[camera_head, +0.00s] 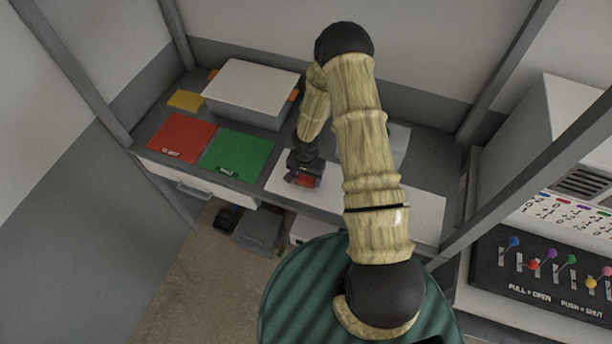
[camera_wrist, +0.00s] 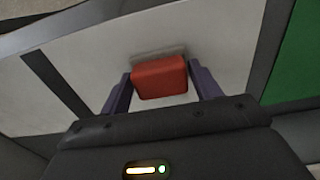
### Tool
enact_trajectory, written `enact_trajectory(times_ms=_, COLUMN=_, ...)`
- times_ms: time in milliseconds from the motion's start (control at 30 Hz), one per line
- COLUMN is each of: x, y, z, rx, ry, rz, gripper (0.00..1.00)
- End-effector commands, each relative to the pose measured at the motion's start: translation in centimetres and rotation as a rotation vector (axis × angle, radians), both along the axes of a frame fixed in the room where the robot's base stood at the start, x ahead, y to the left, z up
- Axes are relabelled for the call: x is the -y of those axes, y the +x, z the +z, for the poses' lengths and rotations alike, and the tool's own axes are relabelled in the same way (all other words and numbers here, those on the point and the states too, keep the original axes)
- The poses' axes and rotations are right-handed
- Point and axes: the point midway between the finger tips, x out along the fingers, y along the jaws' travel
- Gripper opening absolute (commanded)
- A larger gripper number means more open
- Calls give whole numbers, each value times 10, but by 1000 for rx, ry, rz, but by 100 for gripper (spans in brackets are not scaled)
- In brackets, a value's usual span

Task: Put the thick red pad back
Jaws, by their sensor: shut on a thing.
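The thick red pad (camera_head: 306,181) is a small red block held at my gripper (camera_head: 303,182), over the left part of a white panel on the counter. In the wrist view the red pad (camera_wrist: 160,77) sits between the two purple fingers of my gripper (camera_wrist: 162,84), which are shut on it. A grey shadow lies along its far edge. I cannot tell whether the pad touches the white surface. My wrist partly hides the pad in the head view.
A red mat (camera_head: 182,137) and a green mat (camera_head: 237,155) lie left of my gripper. Behind them are a yellow pad (camera_head: 185,99) and a large white-lidded box (camera_head: 250,92). A control panel with coloured levers (camera_head: 540,265) stands at right. My arm hides the counter's middle.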

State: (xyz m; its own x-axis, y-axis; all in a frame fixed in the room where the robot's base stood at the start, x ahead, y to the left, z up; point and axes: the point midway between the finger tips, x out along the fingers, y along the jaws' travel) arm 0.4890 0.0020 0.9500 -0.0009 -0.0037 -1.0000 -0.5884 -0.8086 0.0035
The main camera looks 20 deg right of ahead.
Motion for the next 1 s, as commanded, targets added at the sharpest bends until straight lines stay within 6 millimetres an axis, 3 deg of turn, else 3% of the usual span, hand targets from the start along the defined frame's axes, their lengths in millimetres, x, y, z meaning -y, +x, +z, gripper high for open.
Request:
enact_trajectory(times_ms=167, x=0, y=0, z=-1, rx=-1, ry=1, rz=0, gripper=45)
enact_trajectory(times_ms=200, x=0, y=0, z=-1, rx=-1, ry=1, rz=0, gripper=69)
enact_trajectory(times_ms=300, x=0, y=0, z=-1, rx=-1, ry=1, rz=0, gripper=85)
enact_trajectory(times_ms=667, x=0, y=1, z=2, rx=2, ry=1, rz=0, gripper=85)
enact_trajectory(times_ms=1000, x=0, y=1, z=39, rx=5, ry=1, rz=-2, gripper=85)
